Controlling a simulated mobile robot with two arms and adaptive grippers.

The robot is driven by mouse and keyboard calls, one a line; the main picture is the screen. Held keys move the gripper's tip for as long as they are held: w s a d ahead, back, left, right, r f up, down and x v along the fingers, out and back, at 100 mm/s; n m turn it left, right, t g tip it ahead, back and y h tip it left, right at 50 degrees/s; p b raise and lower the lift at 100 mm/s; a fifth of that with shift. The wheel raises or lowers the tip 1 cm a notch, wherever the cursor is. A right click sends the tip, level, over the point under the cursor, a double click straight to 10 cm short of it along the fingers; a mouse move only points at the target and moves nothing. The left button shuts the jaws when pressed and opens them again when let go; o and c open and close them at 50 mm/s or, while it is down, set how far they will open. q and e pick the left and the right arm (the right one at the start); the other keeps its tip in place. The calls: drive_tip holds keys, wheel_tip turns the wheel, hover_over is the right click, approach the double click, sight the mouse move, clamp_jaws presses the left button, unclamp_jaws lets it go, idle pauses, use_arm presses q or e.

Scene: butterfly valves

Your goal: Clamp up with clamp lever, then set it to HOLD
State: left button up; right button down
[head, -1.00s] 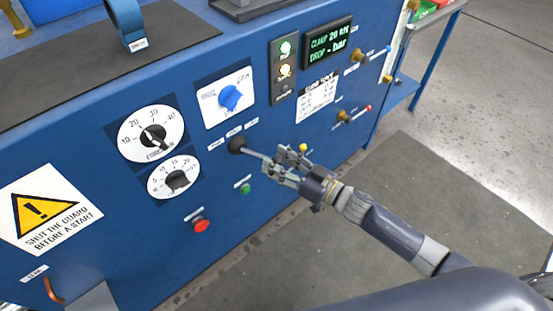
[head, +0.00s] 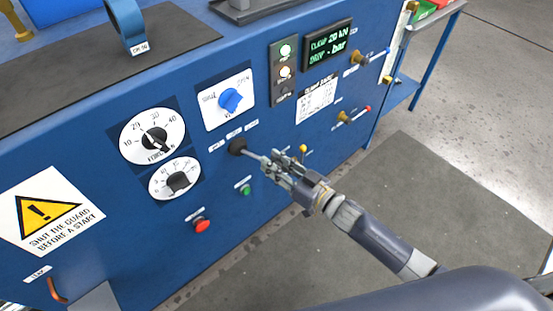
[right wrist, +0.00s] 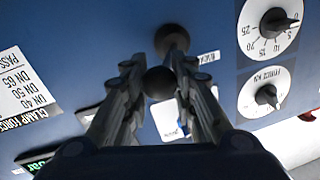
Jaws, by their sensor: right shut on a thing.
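The clamp lever (head: 254,155) is a thin metal rod coming out of a round black boot (head: 238,146) on the blue panel. My right gripper (head: 276,166) is shut on its outer end. In the right wrist view, the lever's black ball knob (right wrist: 159,84) sits between the two fingers, with the black boot (right wrist: 172,40) behind it. The display (head: 328,45) shows a green CLAMP line reading about 20 kN and a second line ending in bar. My left gripper is not in view.
A blue selector knob (head: 231,100) is above the lever. Two white dials (head: 152,137) (head: 175,180) are to its left. A green button (head: 245,189) and red button (head: 201,225) are below. Two small valve levers (head: 355,115) (head: 372,55) project at the right.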

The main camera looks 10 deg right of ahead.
sight(256, 158)
drive_tip(key=shift+s+a+m+t+h+p, duration=0.15)
drive_tip(key=shift+s+a+m+t+h, duration=0.3)
drive_tip(key=shift+m+h, duration=0.35)
drive_tip(key=shift+s+a+m+t+h+p, duration=0.1)
drive_tip(key=shift+s+a+m+t+h, duration=0.4)
drive_tip(key=shift+h, duration=0.5)
drive_tip(key=shift+s+a+m+t+h+p, duration=0.15)
drive_tip(key=shift+s+a+m+t+h, duration=0.15)
drive_tip(key=shift+a+m+t+h, duration=0.5)
drive_tip(key=shift+d+g, duration=0.25)
drive_tip(key=c, duration=1.3)
unclamp_jaws()
drive_tip(key=shift+d, duration=0.1)
drive_tip(key=v, duration=1.2)
